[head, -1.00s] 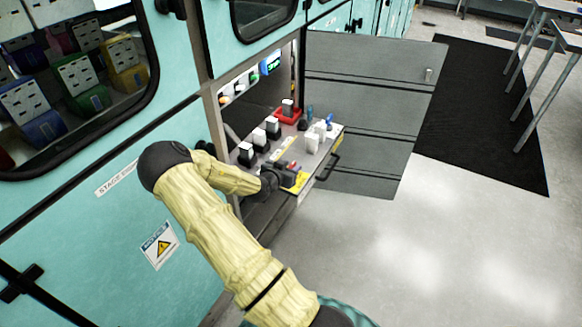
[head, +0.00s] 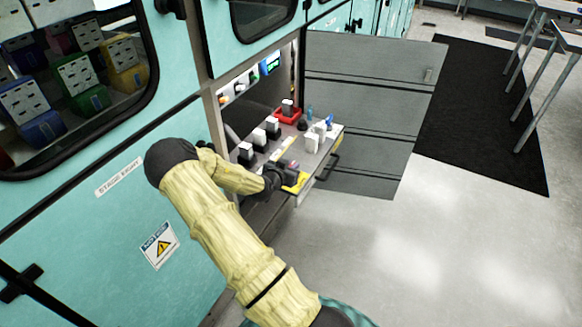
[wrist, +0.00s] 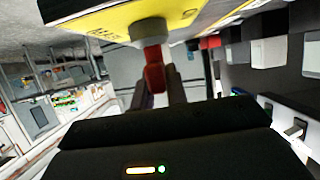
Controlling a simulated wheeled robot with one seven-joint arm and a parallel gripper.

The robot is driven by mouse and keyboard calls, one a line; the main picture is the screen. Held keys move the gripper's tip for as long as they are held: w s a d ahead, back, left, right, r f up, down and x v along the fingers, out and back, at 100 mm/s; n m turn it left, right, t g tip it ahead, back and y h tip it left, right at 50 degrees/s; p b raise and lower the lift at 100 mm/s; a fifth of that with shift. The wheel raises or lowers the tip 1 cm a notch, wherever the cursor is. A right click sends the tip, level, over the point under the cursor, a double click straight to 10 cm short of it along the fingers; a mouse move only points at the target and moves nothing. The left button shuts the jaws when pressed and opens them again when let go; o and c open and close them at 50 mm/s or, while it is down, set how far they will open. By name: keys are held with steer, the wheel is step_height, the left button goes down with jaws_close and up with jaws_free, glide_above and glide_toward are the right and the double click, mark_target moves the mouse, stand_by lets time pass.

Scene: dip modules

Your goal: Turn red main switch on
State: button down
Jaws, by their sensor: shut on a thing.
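The red main switch (wrist: 154,72) shows in the wrist view as a red handle on a grey round base (wrist: 149,30). The base sits on a yellow plate (wrist: 108,18). My gripper (wrist: 158,85) has its two fingers on either side of the red handle and is shut on it. In the head view my gripper (head: 286,178) is at the front of the pulled-out panel, against the yellow plate (head: 298,186). There it largely hides the switch, so I cannot tell the handle's exact angle from that view.
The panel (head: 325,155) carries several black-and-white modules (head: 258,137) and a red holder (head: 287,116) behind my gripper. A black handle (head: 329,167) runs along its edge. A grey open door (head: 370,100) stands behind it.

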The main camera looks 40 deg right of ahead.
steer(key=shift+n+t, duration=0.3)
steer(key=n+t+y+b, duration=0.1)
steer(key=n+t+y, duration=0.1)
steer(key=n+t, duration=0.1)
steer(key=shift+s+n+y, duration=0.1)
steer(key=shift+n+y, duration=0.2)
steer(key=shift+y, duration=0.1)
steer(key=n+t+y+b, duration=0.1)
steer(key=n+t+y, duration=0.2)
steer(key=n+y, duration=0.1)
steer(key=shift+d+n+t+y, duration=0.1)
steer(key=shift+n+t+y, duration=0.3)
steer(key=shift+n, duration=0.1)
steer(key=n+y+p, duration=0.2)
steer(key=n+y, duration=0.3)
steer(key=y, duration=0.1)
steer(key=shift+r+t, duration=0.15)
steer(key=shift+t, duration=0.15)
steer(key=shift+n+g+y+p, duration=0.4)
steer(key=shift+n+y+p, duration=0.2)
steer(key=shift+n+y, duration=1.15)
steer(key=c, duration=1.4)
jaws_free()
